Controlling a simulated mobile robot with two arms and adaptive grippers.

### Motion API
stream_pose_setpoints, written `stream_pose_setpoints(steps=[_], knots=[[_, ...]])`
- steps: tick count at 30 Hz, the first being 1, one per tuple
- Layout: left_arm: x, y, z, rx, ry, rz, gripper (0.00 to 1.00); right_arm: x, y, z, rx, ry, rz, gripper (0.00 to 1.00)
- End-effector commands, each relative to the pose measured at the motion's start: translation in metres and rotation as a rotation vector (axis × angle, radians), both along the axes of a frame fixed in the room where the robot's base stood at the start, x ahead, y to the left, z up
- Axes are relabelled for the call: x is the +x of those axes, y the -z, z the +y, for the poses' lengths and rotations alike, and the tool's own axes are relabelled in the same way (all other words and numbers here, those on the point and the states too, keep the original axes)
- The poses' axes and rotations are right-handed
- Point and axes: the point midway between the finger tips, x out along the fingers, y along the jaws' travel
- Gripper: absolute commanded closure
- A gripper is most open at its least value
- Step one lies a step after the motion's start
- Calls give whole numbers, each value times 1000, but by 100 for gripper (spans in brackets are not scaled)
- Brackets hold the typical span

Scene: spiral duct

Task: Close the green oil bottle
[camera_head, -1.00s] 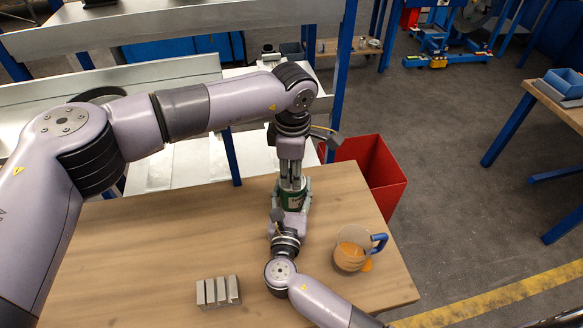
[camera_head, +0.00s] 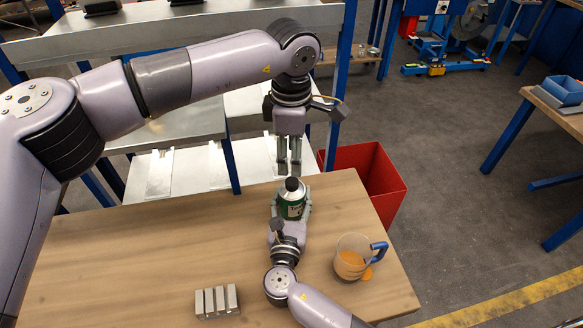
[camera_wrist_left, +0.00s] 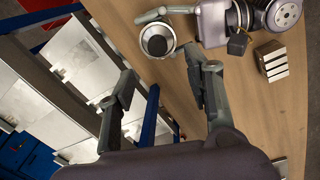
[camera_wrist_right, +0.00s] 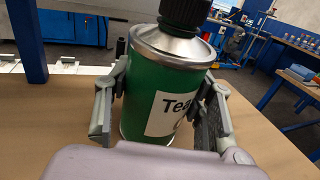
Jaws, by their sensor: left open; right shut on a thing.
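The green oil bottle (camera_head: 292,206) stands upright on the wooden table near its far edge. Its black cap (camera_head: 292,184) sits on the top; the cap also shows in the right wrist view (camera_wrist_right: 186,12). My right gripper (camera_head: 291,204) is shut around the bottle body, with one finger on each side in the right wrist view (camera_wrist_right: 160,100). My left gripper (camera_head: 289,172) is open and empty, pointing down above and just behind the cap, apart from it. In the left wrist view the bottle top (camera_wrist_left: 157,40) lies beyond the open left fingers (camera_wrist_left: 165,80).
A clear measuring jug (camera_head: 352,258) with orange contents and a blue handle stands right of the bottle. A grey slotted metal block (camera_head: 217,302) lies at the front. A red bin (camera_head: 370,170) stands behind the table.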

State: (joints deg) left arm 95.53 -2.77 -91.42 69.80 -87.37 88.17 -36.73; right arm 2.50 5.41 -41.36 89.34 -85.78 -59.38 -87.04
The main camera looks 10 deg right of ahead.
Motion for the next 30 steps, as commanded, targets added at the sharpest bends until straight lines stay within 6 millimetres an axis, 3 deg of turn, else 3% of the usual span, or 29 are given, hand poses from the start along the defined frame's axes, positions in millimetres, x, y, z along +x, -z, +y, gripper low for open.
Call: stream_pose_setpoints(steps=[1, 6, 17, 18, 28, 30], knots=[[-1, -9, 0, 0, 0, -2, 53, -2, 8, -1, -1, 1, 15, 100], [-2, -29, 1, 1, 0, -1, 53, -2, 8, -1, -2, 1, 16, 100], [-3, -34, 1, 0, -1, 1, 53, -2, 8, -1, -2, 1, 16, 100], [-3, -34, 1, 0, -1, 1, 53, -2, 8, -1, -2, 1, 16, 50], [-3, -34, 1, 0, 0, 1, 53, -1, 3, 0, -1, 0, 7, 28], [-3, -34, 1, 0, 0, 1, 53, -1, 3, 0, 0, 0, 5, 27]])
